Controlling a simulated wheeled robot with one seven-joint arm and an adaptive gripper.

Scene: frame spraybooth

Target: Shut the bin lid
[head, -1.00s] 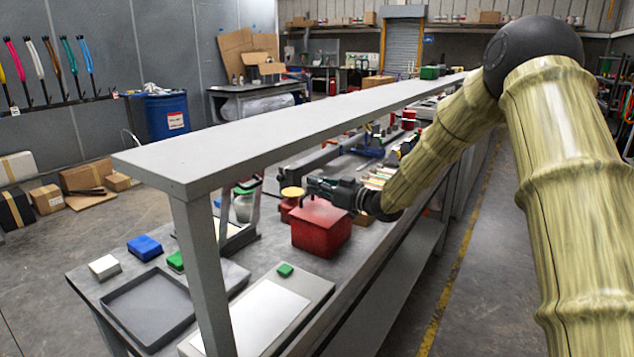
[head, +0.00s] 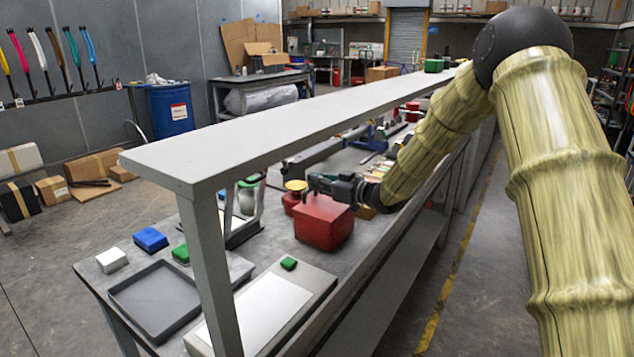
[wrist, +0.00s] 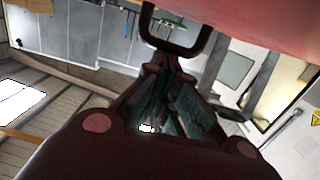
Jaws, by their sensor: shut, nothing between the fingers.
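The red bin (head: 322,232) stands on the workbench. Its top looks flat and covered, and no raised lid shows in the head view. My gripper (head: 310,183) is at the upper back edge of the bin, pointing left, with its fingers shut and empty. Whether it touches the lid cannot be told. In the wrist view the dark fingers (wrist: 178,48) come together near the top of the picture. A broad red surface (wrist: 270,22), likely the bin, lies close beside them at the upper right.
A grey overhead shelf (head: 270,130) on a post (head: 208,270) runs along the bench, left of my arm. A red pot with a yellow top (head: 294,190) stands just behind the bin. A grey tray (head: 150,300) and a board with a white sheet (head: 262,305) lie in front.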

